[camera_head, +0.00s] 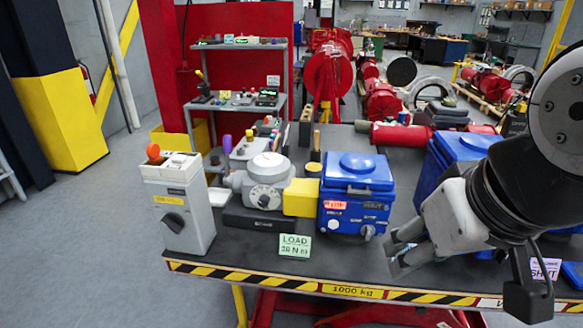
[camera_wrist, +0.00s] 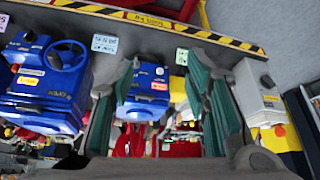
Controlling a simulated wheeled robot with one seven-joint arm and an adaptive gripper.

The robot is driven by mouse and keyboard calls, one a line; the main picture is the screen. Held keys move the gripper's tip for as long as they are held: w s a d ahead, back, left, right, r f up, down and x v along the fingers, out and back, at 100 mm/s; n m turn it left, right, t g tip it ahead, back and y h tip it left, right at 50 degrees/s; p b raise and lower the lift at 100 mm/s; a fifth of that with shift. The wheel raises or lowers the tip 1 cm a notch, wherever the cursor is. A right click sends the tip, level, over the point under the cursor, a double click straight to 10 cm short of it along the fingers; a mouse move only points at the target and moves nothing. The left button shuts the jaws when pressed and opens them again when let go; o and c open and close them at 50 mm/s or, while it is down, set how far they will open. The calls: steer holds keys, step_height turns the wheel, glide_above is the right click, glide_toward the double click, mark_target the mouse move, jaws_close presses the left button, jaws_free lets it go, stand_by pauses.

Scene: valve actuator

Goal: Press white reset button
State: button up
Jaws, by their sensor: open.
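A blue actuator box (camera_head: 356,190) stands on the dark table, with a small white round spot (camera_head: 333,224), possibly the white reset button, and a grey knob (camera_head: 367,232) on its front. The blue box also shows between my fingers in the wrist view (camera_wrist: 147,82). A grey box (camera_head: 187,212) with a black knob and orange mushroom top stands at the table's left end; it also shows in the wrist view (camera_wrist: 262,92). My gripper (camera_head: 393,256) is open and empty, right of the blue box and apart from it. No button is clearly readable as the reset.
A grey round actuator with a yellow block (camera_head: 301,197) stands between the boxes. A green LOAD card (camera_head: 294,246) is at the front edge. A second blue actuator (camera_head: 462,148) stands behind my arm. Red pipe fittings (camera_head: 400,134) lie at the back.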

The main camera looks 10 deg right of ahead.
jaws_close()
stand_by(1.1)
